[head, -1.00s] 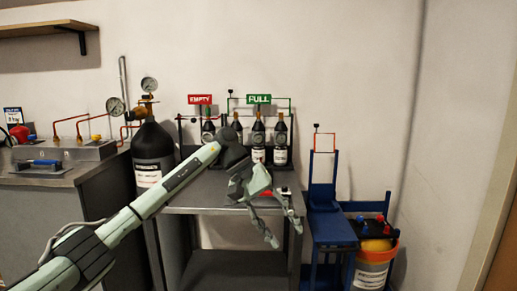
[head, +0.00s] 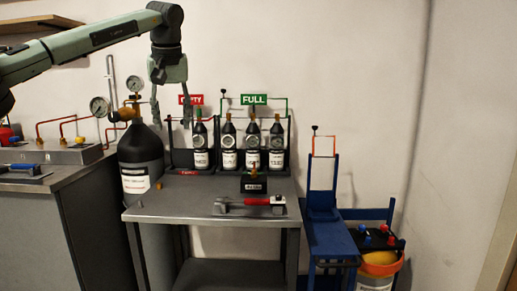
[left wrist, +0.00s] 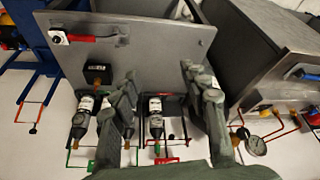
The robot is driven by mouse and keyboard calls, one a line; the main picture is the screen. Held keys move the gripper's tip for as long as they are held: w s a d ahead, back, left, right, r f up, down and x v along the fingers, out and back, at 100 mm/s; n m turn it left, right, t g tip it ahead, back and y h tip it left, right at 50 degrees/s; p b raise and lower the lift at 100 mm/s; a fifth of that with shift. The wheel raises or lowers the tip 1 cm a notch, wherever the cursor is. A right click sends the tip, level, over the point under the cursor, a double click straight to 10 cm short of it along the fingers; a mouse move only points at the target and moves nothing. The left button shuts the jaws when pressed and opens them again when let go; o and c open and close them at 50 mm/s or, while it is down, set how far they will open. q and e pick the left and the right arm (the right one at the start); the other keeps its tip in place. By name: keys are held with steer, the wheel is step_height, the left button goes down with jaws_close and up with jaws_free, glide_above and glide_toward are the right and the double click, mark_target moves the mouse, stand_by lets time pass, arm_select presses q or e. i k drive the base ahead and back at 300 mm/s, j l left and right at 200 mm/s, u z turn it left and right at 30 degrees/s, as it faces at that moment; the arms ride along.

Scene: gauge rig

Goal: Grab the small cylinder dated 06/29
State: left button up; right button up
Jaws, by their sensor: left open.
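Several small black cylinders with gauges and white labels stand upright in a rack at the back of the metal bench (head: 150,207). One (head: 201,158) stands at the left, by the EMPTY sign (head: 184,99). Three, (head: 229,159), (head: 252,159) and (head: 276,159), stand below the FULL sign (head: 254,99). The label dates are too small to read. My left gripper (head: 171,112) is open and empty, pointing down above and left of the left cylinder. In the left wrist view, that cylinder (left wrist: 155,121) shows between the fingers, which hide part of the row. My right gripper is not in view.
A large black cylinder (head: 140,155) with gauges stands left of the bench. A blue stand (head: 322,205) is at the right. The bench's left front is mostly clear.

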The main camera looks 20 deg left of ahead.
mark_target(253, 131)
steer(key=i+l, duration=0.15)
steer(key=i, duration=0.4)
steer(key=i+l, duration=0.15)
steer(key=i, duration=0.4)
steer(key=i+l, duration=0.1)
steer(key=i, duration=0.5)
